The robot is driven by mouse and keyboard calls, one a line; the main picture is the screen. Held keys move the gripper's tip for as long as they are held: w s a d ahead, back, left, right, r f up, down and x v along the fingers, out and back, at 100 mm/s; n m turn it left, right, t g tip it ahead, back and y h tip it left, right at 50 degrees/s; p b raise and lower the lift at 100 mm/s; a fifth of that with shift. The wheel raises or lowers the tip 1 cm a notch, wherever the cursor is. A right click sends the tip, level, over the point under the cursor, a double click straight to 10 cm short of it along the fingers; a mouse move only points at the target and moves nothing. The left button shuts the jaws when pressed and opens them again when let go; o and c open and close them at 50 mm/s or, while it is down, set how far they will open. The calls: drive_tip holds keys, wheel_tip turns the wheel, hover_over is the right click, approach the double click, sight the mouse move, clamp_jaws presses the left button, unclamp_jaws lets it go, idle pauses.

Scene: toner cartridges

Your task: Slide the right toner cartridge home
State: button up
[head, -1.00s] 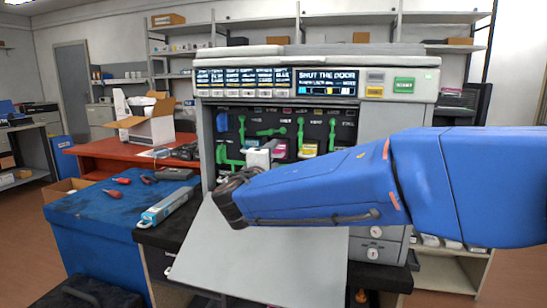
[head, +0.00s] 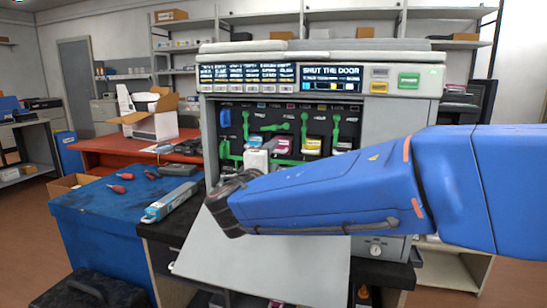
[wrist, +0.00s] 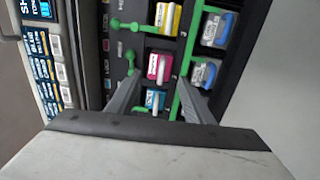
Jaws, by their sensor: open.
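The printer (head: 400,140) has its front open, showing a row of toner slots with green levers. A magenta cartridge (head: 282,146) and a yellow cartridge (head: 312,145) show their ends in the row. The wrist view also shows the magenta end (wrist: 158,66), the yellow end (wrist: 168,18) and a cyan cartridge end (wrist: 154,100). My gripper (wrist: 158,108) is open and empty, its fingers on either side of the cyan end, with no contact visible. In the head view my gripper hides part of the row. I cannot tell which cartridge the task means.
The lowered front door (head: 260,262) slopes out below the slots. The display (head: 330,72) reads "SHUT THE DOOR". Two grey-blue parts (wrist: 216,30) show beside the levers.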

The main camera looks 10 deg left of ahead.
drive_tip(key=shift+s, duration=1.05)
drive_tip(key=shift+c, duration=0.6)
